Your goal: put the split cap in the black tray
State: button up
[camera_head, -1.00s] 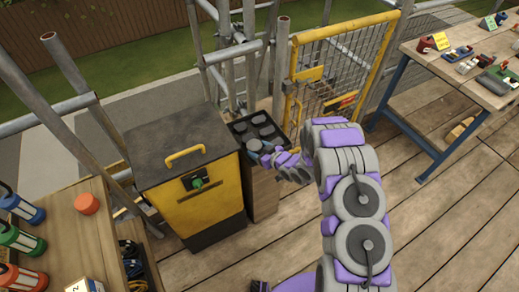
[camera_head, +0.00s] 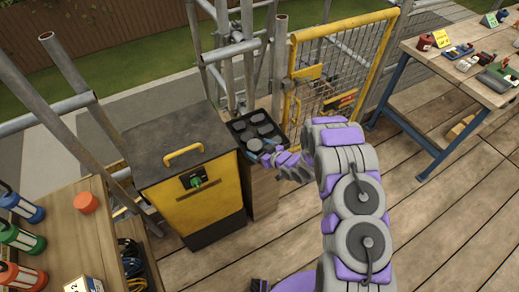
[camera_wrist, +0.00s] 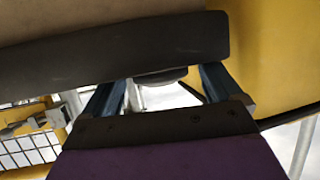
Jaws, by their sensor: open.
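The black tray (camera_head: 234,139) stands on a narrow wooden cabinet beside the yellow box. Several dark grey round caps lie in it. One grey cap (camera_head: 254,145) is at the tray's near side, right by my gripper (camera_head: 262,157); I cannot make out a split on any cap. My gripper is open, at the tray's near right edge. In the wrist view its two blue fingers (camera_wrist: 163,92) stand apart, with the tray's dark rim (camera_wrist: 110,50) across them. Part of a round grey cap (camera_wrist: 162,76) shows just past the rim between the fingers, not clasped.
A yellow box with a dark lid (camera_head: 185,150) stands left of the tray. Scaffold tubes and a yellow mesh gate (camera_head: 345,70) rise behind. A shelf with lanterns (camera_head: 22,238) is at lower left, a workbench (camera_head: 455,65) at upper right. Deck boards between are clear.

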jog(key=shift+r, duration=0.1)
jog(key=shift+a+r, duration=0.1)
jog(key=shift+r, duration=0.45)
jog(key=p+v, duration=0.2)
jog(key=v, duration=1)
jog(key=shift+p, duration=0.35)
jog(key=w+d+r+m+h, duration=0.25)
jog(key=d+r+h, duration=0.6)
jog(key=d, duration=0.45)
jog(key=s+d+r+m+g+h, duration=0.2)
jog(key=s+d+r+g+h, duration=0.1)
jog(key=s+d+r, duration=0.5)
jog(key=s+a+r+m+g, duration=0.1)
jog(key=s+r, duration=0.4)
jog(key=s, duration=0.6)
jog(key=s+a+r+m+g+y, duration=0.1)
jog(key=s+a+r+g, duration=0.3)
jog(key=s, duration=0.8)
jog(key=s+a+r+m+g, duration=0.3)
jog(key=s+a+r, duration=0.1)
jog(key=s, duration=0.8)
jog(key=shift+r, duration=0.85)
